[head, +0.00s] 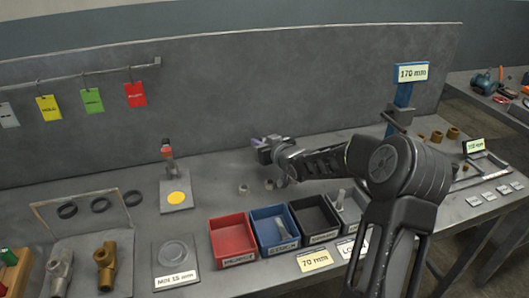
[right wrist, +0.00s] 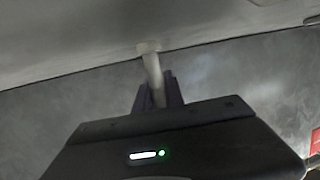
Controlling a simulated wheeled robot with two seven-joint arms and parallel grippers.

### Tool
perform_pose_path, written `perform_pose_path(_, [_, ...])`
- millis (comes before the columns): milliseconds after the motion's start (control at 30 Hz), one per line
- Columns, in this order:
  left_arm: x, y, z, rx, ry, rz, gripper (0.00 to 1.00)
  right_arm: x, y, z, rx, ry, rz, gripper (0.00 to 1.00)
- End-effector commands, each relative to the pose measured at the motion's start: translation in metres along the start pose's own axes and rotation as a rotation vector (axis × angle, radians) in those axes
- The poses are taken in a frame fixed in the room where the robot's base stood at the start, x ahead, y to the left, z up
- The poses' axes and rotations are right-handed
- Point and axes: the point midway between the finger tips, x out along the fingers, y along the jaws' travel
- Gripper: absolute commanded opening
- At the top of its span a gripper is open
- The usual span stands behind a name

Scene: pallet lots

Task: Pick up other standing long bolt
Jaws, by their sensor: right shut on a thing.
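My right gripper (head: 262,147) is raised above the back middle of the bench, with its arm reaching in from the right. The right wrist view shows its fingers (right wrist: 158,92) shut on a pale long bolt (right wrist: 151,68). The bolt's head and upper shank stick out past the fingers, slightly tilted in that picture. In the head view the held bolt is hard to make out. Another long bolt (head: 341,196) stands up in the grey bin at the right end of the bin row. My left gripper is not in view.
Small metal pieces (head: 244,190) stand behind the bins. A red bin (head: 217,249), a blue bin (head: 263,214) and a black bin (head: 304,205) line the front. A gauge post (head: 403,95) labelled 170 mm stands right. A plate with a yellow disc (head: 176,199) lies left.

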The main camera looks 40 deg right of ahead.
Motion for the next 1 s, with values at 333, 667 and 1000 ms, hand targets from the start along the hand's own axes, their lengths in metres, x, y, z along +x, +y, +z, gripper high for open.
perform_pose_path(333, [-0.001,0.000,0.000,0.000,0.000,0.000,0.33,-0.001,0.000,-0.005,-0.001,0.002,0.000,0.00])
perform_pose_path(667, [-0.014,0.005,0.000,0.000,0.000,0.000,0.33,-0.018,0.001,-0.058,-0.003,0.005,0.002,0.00])
perform_pose_path(1000, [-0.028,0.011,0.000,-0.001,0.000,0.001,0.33,-0.030,0.000,-0.097,0.000,0.001,0.000,0.00])
